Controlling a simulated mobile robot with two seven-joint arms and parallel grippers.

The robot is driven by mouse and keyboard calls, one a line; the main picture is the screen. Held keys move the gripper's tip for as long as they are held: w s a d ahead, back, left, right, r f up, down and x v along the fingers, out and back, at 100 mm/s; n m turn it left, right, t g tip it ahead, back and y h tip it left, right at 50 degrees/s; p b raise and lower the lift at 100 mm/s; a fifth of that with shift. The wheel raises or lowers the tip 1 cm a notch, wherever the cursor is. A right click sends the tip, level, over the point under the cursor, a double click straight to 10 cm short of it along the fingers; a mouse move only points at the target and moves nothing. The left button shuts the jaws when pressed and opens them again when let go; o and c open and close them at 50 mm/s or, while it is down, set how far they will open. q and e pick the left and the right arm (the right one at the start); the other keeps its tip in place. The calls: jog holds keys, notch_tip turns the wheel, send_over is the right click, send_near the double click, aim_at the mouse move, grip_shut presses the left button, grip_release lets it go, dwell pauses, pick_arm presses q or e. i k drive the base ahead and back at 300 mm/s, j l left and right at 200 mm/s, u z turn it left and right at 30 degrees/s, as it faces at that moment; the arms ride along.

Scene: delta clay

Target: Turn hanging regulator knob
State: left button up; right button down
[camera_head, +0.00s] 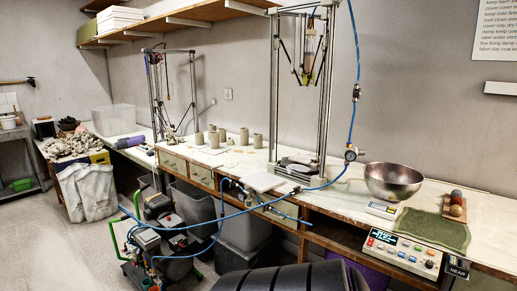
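A blue air hose (357,50) hangs down from the top in front of the back wall. The knob itself is too small to make out. From there the hose runs left, past more fittings (226,184) at the bench's front edge, toward a compressor (160,212) on the floor.
A tall delta printer frame (325,100) stands left of the gauge. A metal bowl (393,181), a green cloth (433,229) and a control box (403,254) are to its right. Dark bins (245,228) fill the space under the bench. Floor is clear at lower left.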

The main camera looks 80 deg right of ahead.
aim_at(361, 152)
jog(key=z, duration=1.75)
